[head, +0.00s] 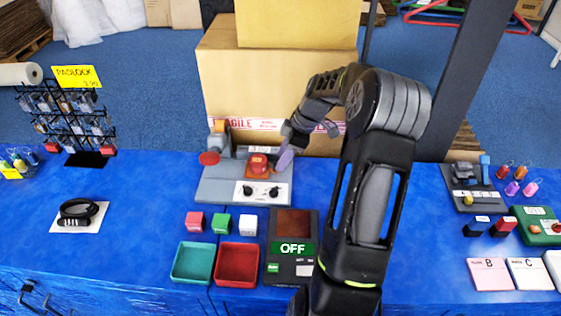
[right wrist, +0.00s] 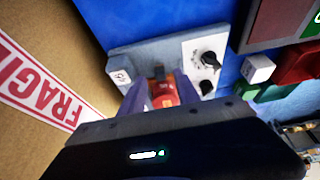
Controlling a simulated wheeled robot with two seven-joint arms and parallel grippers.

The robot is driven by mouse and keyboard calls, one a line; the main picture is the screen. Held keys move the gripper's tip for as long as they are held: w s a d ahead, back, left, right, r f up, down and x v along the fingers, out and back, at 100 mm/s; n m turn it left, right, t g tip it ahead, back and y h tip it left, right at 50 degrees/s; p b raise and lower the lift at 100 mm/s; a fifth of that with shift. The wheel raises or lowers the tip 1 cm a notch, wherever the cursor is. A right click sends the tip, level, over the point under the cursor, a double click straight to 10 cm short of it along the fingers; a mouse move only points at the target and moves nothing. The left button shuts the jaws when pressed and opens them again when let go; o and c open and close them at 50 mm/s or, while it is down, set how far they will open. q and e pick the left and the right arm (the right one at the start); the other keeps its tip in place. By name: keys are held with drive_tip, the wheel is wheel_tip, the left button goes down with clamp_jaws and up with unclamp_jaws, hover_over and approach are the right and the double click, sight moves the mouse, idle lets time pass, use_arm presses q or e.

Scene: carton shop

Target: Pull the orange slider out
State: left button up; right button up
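A red-orange piece (head: 258,163), which looks like the slider, sits on the grey control panel (head: 222,190) below a small white label. In the right wrist view the red-orange piece (right wrist: 163,94) shows between the two purple fingers, with a more orange part at its far end. My right gripper (head: 285,155) is just right of it in the head view. Its fingers (right wrist: 158,95) are spread on either side of the piece with gaps, so it looks open. Part of the piece's near end is hidden by the gripper body. My left gripper is not in view.
Two black knobs (head: 261,190) sit on the panel's white plate. A red disc (head: 209,158) stands at its left. A large carton (head: 215,85) stands close behind. Small cubes, a green tray (head: 177,276) and a red tray (head: 222,280) are in front.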

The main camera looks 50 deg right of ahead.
drive_tip(key=v, duration=0.5)
drive_tip(key=shift+s+r, duration=0.1)
drive_tip(key=shift+r, duration=0.1)
idle(0.4)
